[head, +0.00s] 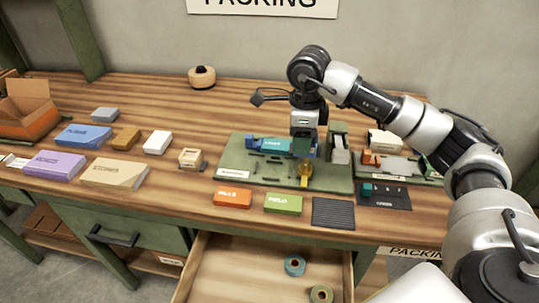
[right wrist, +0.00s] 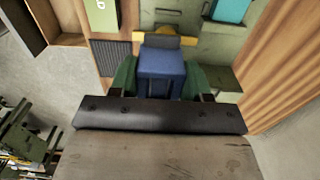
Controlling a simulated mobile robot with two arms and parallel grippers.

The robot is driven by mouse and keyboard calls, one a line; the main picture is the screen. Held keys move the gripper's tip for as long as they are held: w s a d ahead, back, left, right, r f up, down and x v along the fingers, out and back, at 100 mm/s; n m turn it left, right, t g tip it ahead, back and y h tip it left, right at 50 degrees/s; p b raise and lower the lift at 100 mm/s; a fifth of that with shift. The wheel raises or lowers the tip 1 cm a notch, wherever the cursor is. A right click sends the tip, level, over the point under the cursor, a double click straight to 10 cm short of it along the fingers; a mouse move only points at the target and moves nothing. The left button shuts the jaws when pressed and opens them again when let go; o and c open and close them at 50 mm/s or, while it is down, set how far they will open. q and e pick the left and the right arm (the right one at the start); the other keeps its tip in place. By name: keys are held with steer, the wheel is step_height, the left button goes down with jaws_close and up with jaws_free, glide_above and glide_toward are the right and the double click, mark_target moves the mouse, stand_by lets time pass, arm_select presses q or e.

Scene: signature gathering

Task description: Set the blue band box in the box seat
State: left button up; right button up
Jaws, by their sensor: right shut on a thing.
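In the right wrist view, my right gripper (right wrist: 162,85) has its green fingers shut on a blue box (right wrist: 161,62), which I take to be the blue band box. In the head view, the right gripper (head: 303,147) points down over the green fixture board (head: 235,166), and only a little blue shows beside its fingers. A yellow piece (head: 305,174) on the board is close to the held box; it also shows in the right wrist view (right wrist: 187,41). I cannot tell whether the box touches the board, and no box seat can be made out clearly. My left gripper is not in view.
A teal box (head: 275,144) lies on the board left of the gripper. An orange box (head: 233,199), a green box (head: 283,204) and a dark ribbed mat (head: 333,212) lie in front. An open drawer (head: 235,270) juts out below. Several boxes lie at left.

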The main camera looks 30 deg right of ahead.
steer(key=p, duration=0.1)
glide_above(269, 171)
step_height(269, 171, down, 4)
steer(key=shift+d+f, duration=0.1)
steer(key=shift+f, duration=0.1)
step_height(269, 171, down, 4)
steer(key=shift+r+p, duration=0.2)
steer(key=shift+p, duration=0.35)
steer(key=shift+f, duration=0.3)
steer(key=shift+f, duration=0.2)
steer(key=o, duration=0.9)
steer(key=shift+r, duration=0.1)
steer(key=shift+o, duration=0.2)
